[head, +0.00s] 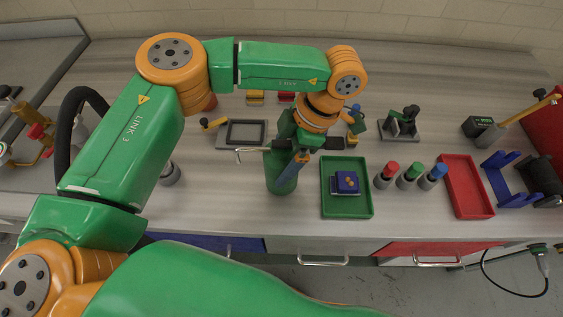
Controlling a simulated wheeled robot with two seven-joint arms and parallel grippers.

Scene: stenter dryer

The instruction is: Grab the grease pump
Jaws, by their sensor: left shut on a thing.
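The grease pump (280,174) shows as an upright green cylinder with a thin metal lever sticking out to the left near its top. It stands at the middle of the workbench, close to the front edge. My left gripper (297,148) reaches down from above and is shut on the upper part of the pump. The gripper and wrist hide much of the pump's top. Whether its base touches the bench is hard to tell. My right gripper is not in view.
A green tray (346,212) with a blue block stands right of the pump. Red-, green- and blue-capped bottles (409,176) and a red tray (467,187) stand farther right. A grey framed plate (246,133) lies behind left. The bench left of the pump is fairly clear.

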